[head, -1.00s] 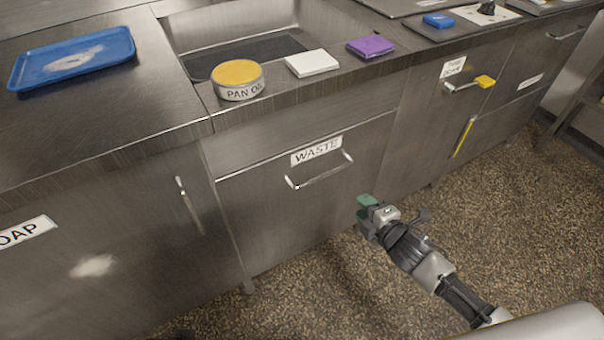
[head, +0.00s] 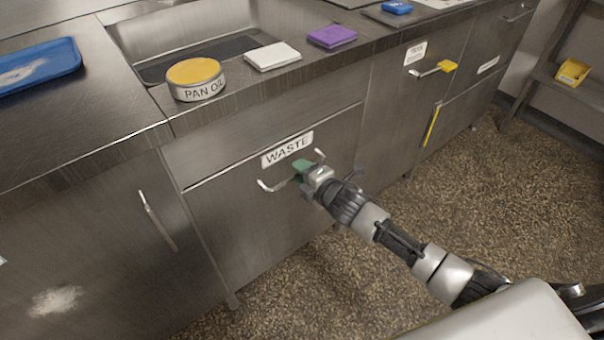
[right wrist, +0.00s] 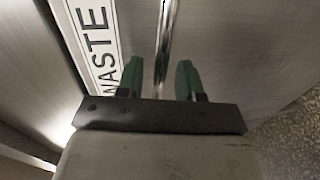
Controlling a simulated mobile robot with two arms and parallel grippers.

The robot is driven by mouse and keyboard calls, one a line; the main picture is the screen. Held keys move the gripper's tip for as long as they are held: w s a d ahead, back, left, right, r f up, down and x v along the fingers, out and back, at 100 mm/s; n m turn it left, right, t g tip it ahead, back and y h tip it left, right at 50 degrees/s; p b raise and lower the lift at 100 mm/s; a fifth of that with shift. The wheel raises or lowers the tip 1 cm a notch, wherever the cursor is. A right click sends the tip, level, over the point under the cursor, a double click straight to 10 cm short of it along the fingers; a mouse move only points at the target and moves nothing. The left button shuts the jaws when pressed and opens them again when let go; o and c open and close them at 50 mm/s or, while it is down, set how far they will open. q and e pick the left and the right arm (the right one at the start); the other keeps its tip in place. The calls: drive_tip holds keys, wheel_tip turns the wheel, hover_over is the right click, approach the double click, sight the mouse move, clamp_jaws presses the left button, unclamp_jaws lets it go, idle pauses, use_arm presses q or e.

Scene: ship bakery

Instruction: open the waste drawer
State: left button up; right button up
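The waste drawer (head: 235,211) is a steel front below the counter, flush with the cabinet. Its label (head: 287,149) reads WASTE and also shows in the right wrist view (right wrist: 97,45). The bar handle (head: 268,187) sits just under the label. My right gripper (head: 300,168) is at the handle's middle and hides part of it. In the right wrist view the green fingers (right wrist: 159,80) are apart, with the handle bar (right wrist: 166,40) running between them and a gap on each side. My left gripper is out of view.
On the counter are a pan oil tin (head: 195,80), a white block (head: 272,56), a purple block (head: 332,36) and a blue tray (head: 40,66). A cabinet handle (head: 157,220) stands to the left. Speckled floor in front is clear.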

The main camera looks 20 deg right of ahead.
drive_tip(key=shift+w+a, duration=0.1)
drive_tip(key=shift+w, duration=0.05)
drive_tip(key=shift+c, duration=0.3)
clamp_jaws()
